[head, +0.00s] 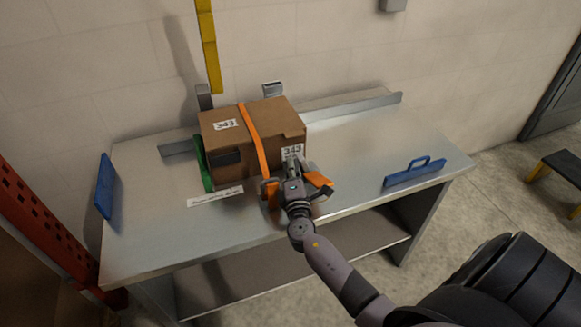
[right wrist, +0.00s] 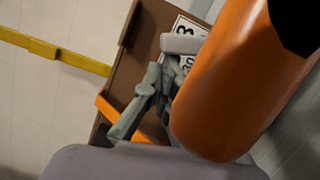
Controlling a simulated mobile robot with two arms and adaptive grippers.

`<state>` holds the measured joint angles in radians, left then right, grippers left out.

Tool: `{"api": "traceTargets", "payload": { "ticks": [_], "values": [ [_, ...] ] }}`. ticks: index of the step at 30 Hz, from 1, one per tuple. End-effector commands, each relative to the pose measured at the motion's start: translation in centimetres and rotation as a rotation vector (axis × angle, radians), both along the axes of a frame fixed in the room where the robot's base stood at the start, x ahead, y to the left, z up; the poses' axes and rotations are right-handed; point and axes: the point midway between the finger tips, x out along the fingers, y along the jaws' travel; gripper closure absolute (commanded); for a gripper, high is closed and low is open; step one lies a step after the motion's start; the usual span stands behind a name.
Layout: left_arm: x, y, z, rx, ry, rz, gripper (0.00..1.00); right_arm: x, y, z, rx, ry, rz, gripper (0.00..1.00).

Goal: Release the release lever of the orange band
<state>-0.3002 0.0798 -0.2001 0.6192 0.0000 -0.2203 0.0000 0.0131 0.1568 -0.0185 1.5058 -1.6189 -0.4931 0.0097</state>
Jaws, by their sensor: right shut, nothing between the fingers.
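A brown cardboard box (head: 222,143) with "343" labels stands on the metal table. An orange band (head: 253,137) runs over its top and down its front; an orange strip that looks like this band shows beside the grey fingers in the right wrist view (right wrist: 118,113). My right gripper (head: 292,160) is shut and empty at the box's front right, close to the label and right of the band. I cannot tell whether it touches the box. I cannot make out the band's release lever; the gripper hides the lower front. My left gripper is out of view.
The table (head: 345,170) has free room right of the box. A blue handled piece (head: 414,174) is at its right edge and a blue panel (head: 105,186) at its left. A green band (head: 203,165) shows at the box's left. A metal rail (head: 350,105) runs behind.

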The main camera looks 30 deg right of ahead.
Motion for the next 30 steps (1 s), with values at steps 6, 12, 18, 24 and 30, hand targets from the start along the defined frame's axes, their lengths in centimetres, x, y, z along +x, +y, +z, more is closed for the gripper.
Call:
{"api": "traceTargets", "payload": {
  "ticks": [6, 12, 18, 24, 30],
  "values": [
    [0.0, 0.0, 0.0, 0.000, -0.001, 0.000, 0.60, -0.1, -0.3, 0.3, 0.052, -0.014, -0.003, 1.00],
    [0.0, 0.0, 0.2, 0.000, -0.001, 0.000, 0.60, -0.2, -0.6, 0.8, 0.143, -0.035, -0.002, 1.00],
    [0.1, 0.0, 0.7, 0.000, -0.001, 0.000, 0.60, -0.3, -1.2, 1.5, 0.271, -0.066, -0.003, 1.00],
    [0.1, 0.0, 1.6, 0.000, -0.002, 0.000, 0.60, -0.5, -1.8, 1.9, 0.416, -0.101, -0.003, 1.00],
    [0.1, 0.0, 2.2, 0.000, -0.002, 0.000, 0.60, -0.5, -2.1, 2.0, 0.542, -0.130, -0.003, 1.00]
  ]
}}
